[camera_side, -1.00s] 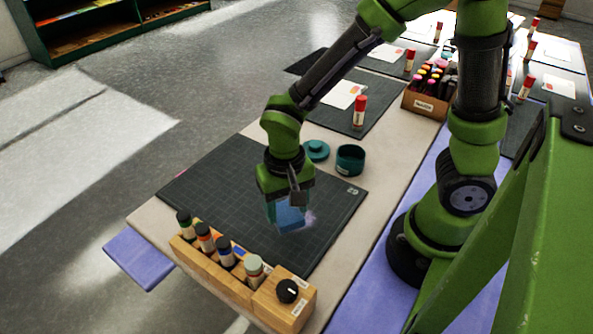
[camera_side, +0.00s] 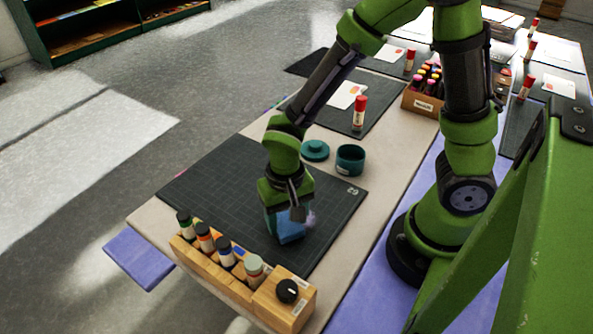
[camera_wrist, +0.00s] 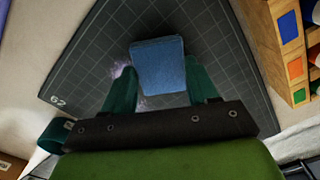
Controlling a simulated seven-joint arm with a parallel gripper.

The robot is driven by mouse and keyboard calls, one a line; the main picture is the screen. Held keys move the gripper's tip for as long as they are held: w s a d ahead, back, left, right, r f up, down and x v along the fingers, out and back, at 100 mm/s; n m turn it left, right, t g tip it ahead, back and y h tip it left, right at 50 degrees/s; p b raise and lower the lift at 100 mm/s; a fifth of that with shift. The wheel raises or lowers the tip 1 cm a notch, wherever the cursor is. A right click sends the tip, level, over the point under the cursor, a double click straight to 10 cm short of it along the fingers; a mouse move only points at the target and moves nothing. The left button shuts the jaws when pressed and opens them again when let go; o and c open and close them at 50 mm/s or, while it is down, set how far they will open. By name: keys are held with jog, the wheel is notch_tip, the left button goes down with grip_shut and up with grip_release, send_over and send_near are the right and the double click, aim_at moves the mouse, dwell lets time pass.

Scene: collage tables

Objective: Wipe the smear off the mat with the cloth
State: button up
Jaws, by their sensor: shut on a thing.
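A blue cloth (camera_side: 289,228), folded into a block, is between the fingers of my gripper (camera_side: 287,212). In the wrist view the cloth (camera_wrist: 158,66) sits between the two teal fingertips of my gripper (camera_wrist: 163,88), which is shut on it. The cloth is low, at or close to the dark gridded mat (camera_side: 222,180); I cannot tell for certain that it touches. A pale purplish smear (camera_wrist: 120,75) shows on the mat beside the cloth and finger in the wrist view. In the side view a bit of the smear (camera_side: 311,217) shows just right of the cloth; the rest is hidden.
A wooden rack (camera_side: 240,275) with several bottles stands along the mat's near edge. An open teal pot (camera_side: 350,160) and its lid (camera_side: 315,151) stand beyond the mat. A glue stick (camera_side: 359,114) stands on another mat. The mat's left part is clear.

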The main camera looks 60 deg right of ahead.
aim_at(317, 199)
jog(key=shift+f, duration=0.4)
dwell(0.4)
jog(key=shift+d, duration=2.2)
jog(key=shift+d+f, duration=0.15)
jog(key=shift+d, duration=1.9)
jog(key=shift+s+d, duration=0.15)
jog(key=shift+d, duration=1.2)
